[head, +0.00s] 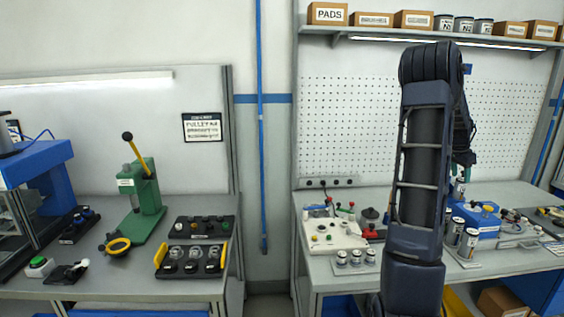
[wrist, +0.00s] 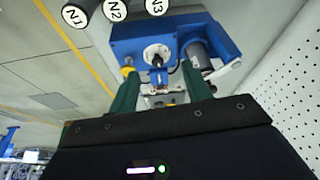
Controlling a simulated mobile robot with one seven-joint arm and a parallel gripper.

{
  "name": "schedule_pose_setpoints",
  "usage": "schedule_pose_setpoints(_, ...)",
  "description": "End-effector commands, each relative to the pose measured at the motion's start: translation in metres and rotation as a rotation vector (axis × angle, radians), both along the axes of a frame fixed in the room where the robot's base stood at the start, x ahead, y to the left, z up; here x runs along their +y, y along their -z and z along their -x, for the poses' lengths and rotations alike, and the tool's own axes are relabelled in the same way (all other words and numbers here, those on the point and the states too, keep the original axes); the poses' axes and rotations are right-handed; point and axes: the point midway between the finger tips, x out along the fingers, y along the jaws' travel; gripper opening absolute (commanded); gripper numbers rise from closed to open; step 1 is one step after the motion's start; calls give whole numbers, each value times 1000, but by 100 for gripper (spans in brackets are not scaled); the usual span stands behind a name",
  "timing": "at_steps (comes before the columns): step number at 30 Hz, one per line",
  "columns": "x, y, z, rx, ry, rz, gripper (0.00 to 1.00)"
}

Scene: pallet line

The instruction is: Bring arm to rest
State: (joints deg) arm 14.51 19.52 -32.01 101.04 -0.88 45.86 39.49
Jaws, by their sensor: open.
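My arm stands raised in front of the right bench (head: 318,262) in the head view. A blue device (wrist: 222,37) with a round grey port lies beyond the fingertips; I cannot tell the distance. It also shows on the right bench in the head view (head: 487,224).
White canisters marked N1 (wrist: 75,15), N2 (wrist: 115,10) and N3 (wrist: 156,7) are near the blue device. A white control box (head: 332,236) sits left of my arm. A green press (head: 146,195) stands on the left bench. A shelf (head: 350,33) with boxes hangs above.

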Motion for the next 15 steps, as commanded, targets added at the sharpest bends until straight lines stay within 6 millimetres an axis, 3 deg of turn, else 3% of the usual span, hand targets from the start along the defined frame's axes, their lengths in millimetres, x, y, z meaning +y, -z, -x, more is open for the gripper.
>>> schedule_pose_setpoints(3, 45, -18, 3, -22, -94, -34, 49)
schedule_pose_setpoints(15, 191, -63, 36, -67, -430, -106, 49)
